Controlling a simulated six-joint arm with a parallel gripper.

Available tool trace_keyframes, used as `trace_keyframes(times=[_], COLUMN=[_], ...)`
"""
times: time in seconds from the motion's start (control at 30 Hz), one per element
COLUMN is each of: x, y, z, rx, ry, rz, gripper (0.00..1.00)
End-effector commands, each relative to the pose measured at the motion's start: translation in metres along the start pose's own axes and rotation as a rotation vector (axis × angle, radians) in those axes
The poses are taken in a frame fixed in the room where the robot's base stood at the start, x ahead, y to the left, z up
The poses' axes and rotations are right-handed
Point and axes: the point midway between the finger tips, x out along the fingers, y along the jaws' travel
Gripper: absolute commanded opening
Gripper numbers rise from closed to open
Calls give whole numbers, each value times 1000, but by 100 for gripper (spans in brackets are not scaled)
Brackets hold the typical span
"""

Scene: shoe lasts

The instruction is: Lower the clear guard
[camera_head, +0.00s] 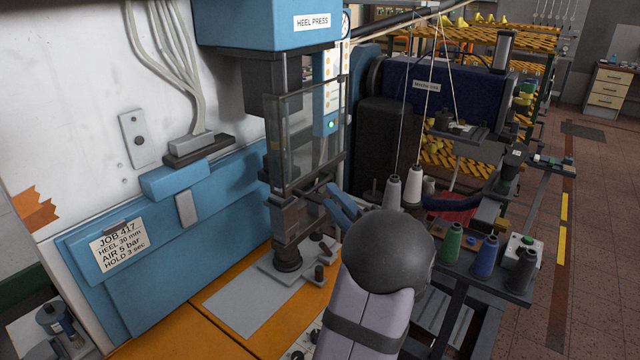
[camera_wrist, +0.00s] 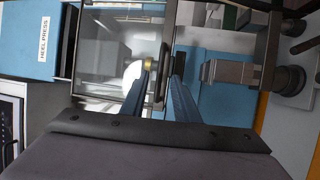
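The clear guard (camera_head: 306,143) is a see-through panel in a dark frame, upright in front of the heel press, below its blue head. In the wrist view the guard (camera_wrist: 105,62) lies sideways, with its lower dark rail (camera_wrist: 166,45) running down the picture. My gripper (camera_head: 326,197) is at the guard's lower front edge. In the wrist view its blue fingers (camera_wrist: 164,66) stand apart, one on each side of the rail. A small gap seems to show, but contact is not clear. In the head view my wrist hides part of the fingers.
The heel press head (camera_head: 270,25) is above the guard. A dark post on a grey plate (camera_head: 288,266) stands below it. Thread spools (camera_head: 484,256) stand on a shelf to the right. The orange bench top (camera_head: 180,335) is clear at front left.

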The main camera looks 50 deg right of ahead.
Motion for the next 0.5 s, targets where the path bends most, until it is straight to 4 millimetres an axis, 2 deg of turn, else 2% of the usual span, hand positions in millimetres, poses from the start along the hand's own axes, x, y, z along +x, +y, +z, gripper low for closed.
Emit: trace_keyframes(times=[0.3,0.5], x=[41,60], y=[3,2], z=[-1,0], rx=[3,1], ry=[2,0], rz=[-2,0], gripper=[28,28])
